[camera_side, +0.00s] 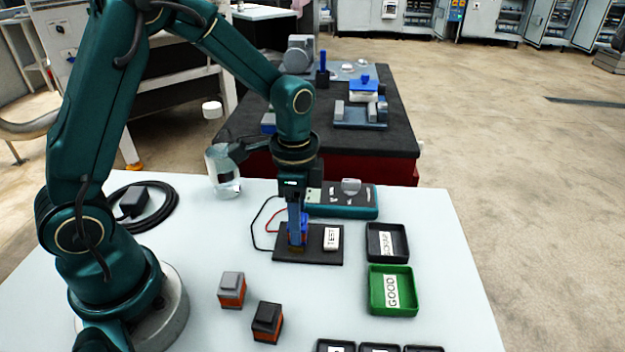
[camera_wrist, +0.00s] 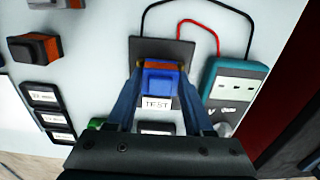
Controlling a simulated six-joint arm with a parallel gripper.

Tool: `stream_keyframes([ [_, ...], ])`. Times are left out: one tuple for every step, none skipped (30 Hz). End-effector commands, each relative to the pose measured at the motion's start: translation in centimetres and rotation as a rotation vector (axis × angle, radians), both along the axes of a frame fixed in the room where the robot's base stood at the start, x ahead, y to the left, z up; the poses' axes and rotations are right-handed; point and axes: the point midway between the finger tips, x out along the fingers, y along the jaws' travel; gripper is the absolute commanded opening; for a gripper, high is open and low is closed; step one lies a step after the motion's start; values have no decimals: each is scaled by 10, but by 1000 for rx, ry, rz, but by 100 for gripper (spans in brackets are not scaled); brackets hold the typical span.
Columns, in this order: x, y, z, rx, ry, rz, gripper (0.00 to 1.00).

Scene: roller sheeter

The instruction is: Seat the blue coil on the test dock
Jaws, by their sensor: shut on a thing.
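The blue coil (camera_wrist: 162,82) is between the fingers of my gripper (camera_wrist: 161,68), which is shut on it. In the side view, my gripper (camera_side: 297,243) points straight down over the left part of the test dock (camera_side: 320,257), and the coil is mostly hidden behind the fingers. The dock is a flat black plate with a white TEST label (camera_side: 331,238); it also shows in the wrist view (camera_wrist: 160,46). The coil looks upright and at or just above the plate. I cannot tell whether it touches the dock.
A teal tester (camera_side: 342,209) with red and black leads stands behind the dock. A black SCRAP tray (camera_side: 386,243) and a green GOOD tray (camera_side: 392,290) are at the right. A grey-topped coil (camera_side: 232,290) and a black-topped coil (camera_side: 267,322) stand in front.

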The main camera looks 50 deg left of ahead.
Motion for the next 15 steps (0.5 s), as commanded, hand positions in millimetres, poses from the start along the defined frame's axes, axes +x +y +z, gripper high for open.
stream_keyframes([
  [0,0,-1,0,1,0,0],
  [0,0,-2,0,1,0,0],
  [0,0,-3,0,1,0,0],
  [0,0,-3,0,1,0,0],
  [0,0,-3,0,1,0,0],
  [0,0,-4,0,1,0,0],
  [0,0,-4,0,1,0,0],
  [0,0,-3,0,1,0,0],
  [0,0,-3,0,1,0,0],
  [0,0,-3,0,1,0,0],
  [0,0,-3,0,1,0,0],
  [0,0,-3,-1,1,0,0],
  [0,0,-3,-1,1,0,0],
  [0,0,-3,0,0,0,0],
  [0,0,-3,0,0,0,59],
])
